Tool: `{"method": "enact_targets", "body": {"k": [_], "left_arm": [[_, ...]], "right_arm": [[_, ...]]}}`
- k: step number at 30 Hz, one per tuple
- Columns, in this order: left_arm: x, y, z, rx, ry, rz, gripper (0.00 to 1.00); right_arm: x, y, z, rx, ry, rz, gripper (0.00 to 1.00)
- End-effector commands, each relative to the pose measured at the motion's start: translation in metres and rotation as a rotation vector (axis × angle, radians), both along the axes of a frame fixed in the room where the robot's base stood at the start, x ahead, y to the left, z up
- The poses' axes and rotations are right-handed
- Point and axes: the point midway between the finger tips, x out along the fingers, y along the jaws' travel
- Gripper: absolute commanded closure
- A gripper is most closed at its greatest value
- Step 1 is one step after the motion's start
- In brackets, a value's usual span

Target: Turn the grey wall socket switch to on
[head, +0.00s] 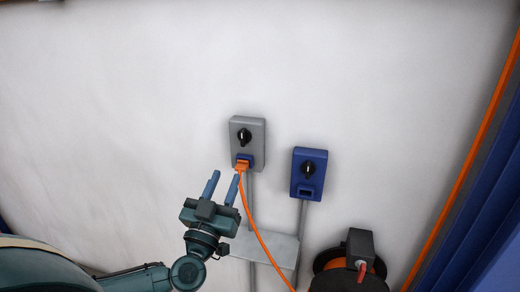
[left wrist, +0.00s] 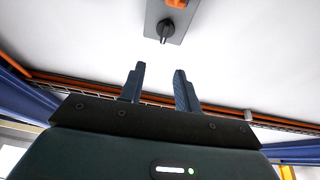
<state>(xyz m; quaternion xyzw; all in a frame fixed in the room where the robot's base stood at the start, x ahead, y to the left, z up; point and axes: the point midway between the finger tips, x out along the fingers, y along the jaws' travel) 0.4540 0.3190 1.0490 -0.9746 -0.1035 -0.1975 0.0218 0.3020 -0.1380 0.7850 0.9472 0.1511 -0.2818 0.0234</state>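The grey wall socket (head: 258,133) is on the white wall near the middle of the head view. Its black rotary switch (head: 244,136) sits on its upper part, and an orange plug (head: 242,165) is in its lower part. In the left wrist view the grey socket (left wrist: 180,12) and its black switch (left wrist: 165,31) show at the top, beyond the fingers. My left gripper (head: 223,187) is open and empty, below and slightly left of the socket, apart from the switch. The fingers also show in the left wrist view (left wrist: 160,85). My right gripper is not in view.
A blue socket (head: 298,180) with its own black switch is right of the grey one. An orange cable (head: 258,236) runs from the plug down toward a dark cable reel (head: 345,268). A grey ledge (head: 265,247) is below. The wall left of the socket is clear.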

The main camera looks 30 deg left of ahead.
Motion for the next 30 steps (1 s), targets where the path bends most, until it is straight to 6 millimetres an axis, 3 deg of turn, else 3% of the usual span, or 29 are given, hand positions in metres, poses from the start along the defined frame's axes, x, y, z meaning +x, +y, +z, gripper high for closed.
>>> {"method": "enact_targets", "body": {"k": [8, 21, 30], "left_arm": [[0.015, 0.01, 0.008, 0.0, 0.003, 0.029, 0.67], [0.093, 0.028, 0.041, -0.001, 0.003, 0.027, 0.67], [0.118, 0.034, 0.051, -0.002, 0.006, 0.025, 0.67]], "right_arm": [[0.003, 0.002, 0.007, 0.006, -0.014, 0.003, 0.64], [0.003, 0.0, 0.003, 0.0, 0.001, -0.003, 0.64], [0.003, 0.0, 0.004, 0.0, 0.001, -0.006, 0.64]]}}
